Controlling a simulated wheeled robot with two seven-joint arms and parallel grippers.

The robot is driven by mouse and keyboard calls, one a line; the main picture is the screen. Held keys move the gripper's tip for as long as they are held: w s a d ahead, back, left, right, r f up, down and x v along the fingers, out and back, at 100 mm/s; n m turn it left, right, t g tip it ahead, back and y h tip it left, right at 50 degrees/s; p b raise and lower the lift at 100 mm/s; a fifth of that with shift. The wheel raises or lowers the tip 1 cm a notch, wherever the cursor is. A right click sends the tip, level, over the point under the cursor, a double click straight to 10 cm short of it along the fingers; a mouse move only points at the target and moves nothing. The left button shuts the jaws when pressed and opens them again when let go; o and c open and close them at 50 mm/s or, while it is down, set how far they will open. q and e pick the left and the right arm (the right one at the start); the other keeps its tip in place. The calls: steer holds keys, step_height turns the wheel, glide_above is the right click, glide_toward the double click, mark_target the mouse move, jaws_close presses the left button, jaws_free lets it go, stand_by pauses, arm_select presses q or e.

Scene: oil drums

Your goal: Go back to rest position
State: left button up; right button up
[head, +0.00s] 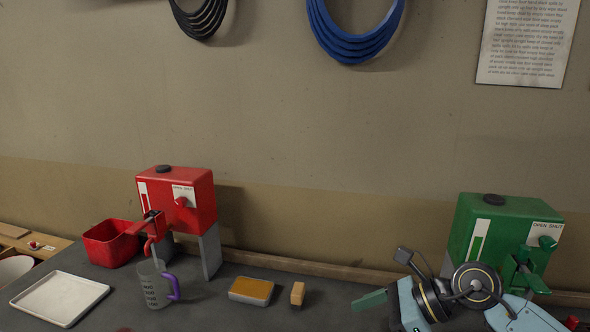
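My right arm (475,285) comes in at the lower right, with light blue links and black round joints. It is folded in front of the green drum (485,222) and partly hides its lower part. The gripper on this arm is hard to make out, and I cannot see whether its fingers are open or shut. A flat dark green piece (370,299) shows just left of the arm; I cannot tell what it belongs to. My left gripper is out of view.
A red drum (203,187) stands on the dark worktop, with a purple-handled measuring jug (151,291) below its tap. A red bin (107,248), pale tray (60,306), orange-topped sponge (251,290) and small wooden block (298,293) stand around it.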

steer(key=a+r+m+t+y, duration=0.4)
steer(key=r+m+t+y, duration=0.2)
steer(key=r+m+t, duration=0.8)
steer(key=s+d+f+m+g+h, duration=0.1)
steer(key=s+d+f+m+h, duration=0.1)
steer(key=d+f+m+h, duration=0.9)
steer(key=s+d+f+m+g+h, duration=0.15)
steer(key=d+f+m+h, duration=0.45)
steer(key=m, duration=1.1)
steer(key=s+a+f+m+g, duration=0.1)
steer(key=s+f+m+g, duration=0.2)
steer(key=s+f+g, duration=0.5)
steer(key=s+a+f+m+g, duration=0.25)
steer(key=s+f, duration=0.25)
steer(key=s, duration=0.6)
step_height(320, 180, down, 31)
steer(key=s+b, duration=0.3)
steer(key=b, duration=0.2)
arm_select(q)
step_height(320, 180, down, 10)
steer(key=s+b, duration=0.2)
steer(key=b, duration=0.3)
arm_select(e)
steer(key=s+d+f+g, duration=0.2)
steer(key=s+d+f, duration=0.1)
steer(key=s+f, duration=1.2)
step_height(320, 180, down, 4)
steer(key=shift+s+d+r, duration=0.1)
steer(key=shift+s+d, duration=0.05)
steer(key=shift+s, duration=0.1)
